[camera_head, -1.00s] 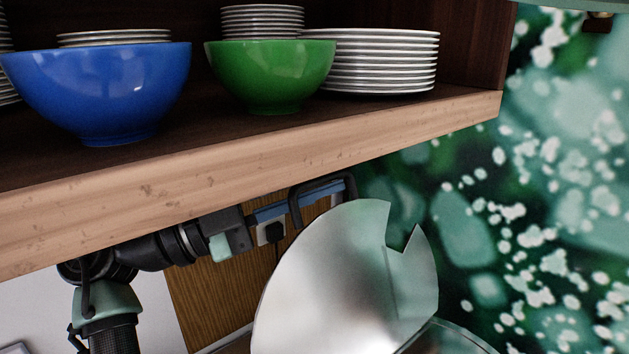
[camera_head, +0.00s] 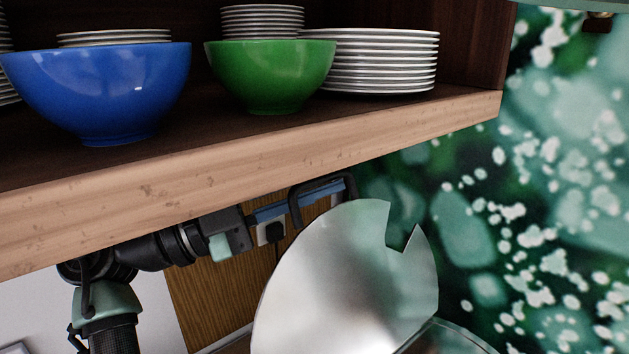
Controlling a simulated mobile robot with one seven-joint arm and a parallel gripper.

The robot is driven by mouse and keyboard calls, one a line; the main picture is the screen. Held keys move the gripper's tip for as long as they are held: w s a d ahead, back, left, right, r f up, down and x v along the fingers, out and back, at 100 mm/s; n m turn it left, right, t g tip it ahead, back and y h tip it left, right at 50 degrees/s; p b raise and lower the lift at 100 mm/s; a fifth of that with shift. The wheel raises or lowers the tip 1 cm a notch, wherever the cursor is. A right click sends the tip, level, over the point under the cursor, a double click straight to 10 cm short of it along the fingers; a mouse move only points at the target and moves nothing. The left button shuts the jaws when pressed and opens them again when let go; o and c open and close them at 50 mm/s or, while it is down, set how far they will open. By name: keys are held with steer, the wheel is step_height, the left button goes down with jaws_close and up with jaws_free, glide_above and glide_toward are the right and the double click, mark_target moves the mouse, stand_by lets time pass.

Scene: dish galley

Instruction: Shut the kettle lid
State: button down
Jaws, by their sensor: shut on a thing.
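The kettle lid (camera_head: 335,285) is a shiny metal disc with a notch in its upper right edge. It stands raised and steeply tilted at the bottom centre. Part of the kettle's rim (camera_head: 455,338) shows at the bottom edge, right of the lid; the rest of the kettle is out of frame. My gripper (camera_head: 322,193) reaches in from the left, behind the lid's upper left edge. It is shut at a black loop handle (camera_head: 293,207) there, which appears to belong to the lid. The exact contact is partly hidden.
A wooden shelf (camera_head: 200,170) hangs just above my arm. It holds a blue bowl (camera_head: 100,90), a green bowl (camera_head: 268,75) and stacked white plates (camera_head: 385,62). The right side shows a green patterned wall (camera_head: 540,200).

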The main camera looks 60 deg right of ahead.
mark_target(332, 220)
steer(key=shift+f, duration=0.1)
steer(key=s+b, duration=0.1)
steer(key=s+m, duration=0.1)
steer(key=a+r+b, duration=0.1)
steer(key=shift+s+m+y+b, duration=0.3)
steer(key=shift+s+m+b, duration=0.05)
steer(key=shift+s+m, duration=0.05)
steer(key=shift+r, duration=0.1)
steer(key=c, duration=1.2)
jaws_free()
steer(key=shift+w, duration=0.1)
steer(key=b+v, duration=0.2)
steer(key=v, duration=1)
steer(key=shift+w+a, duration=0.25)
steer(key=shift+a, duration=0.05)
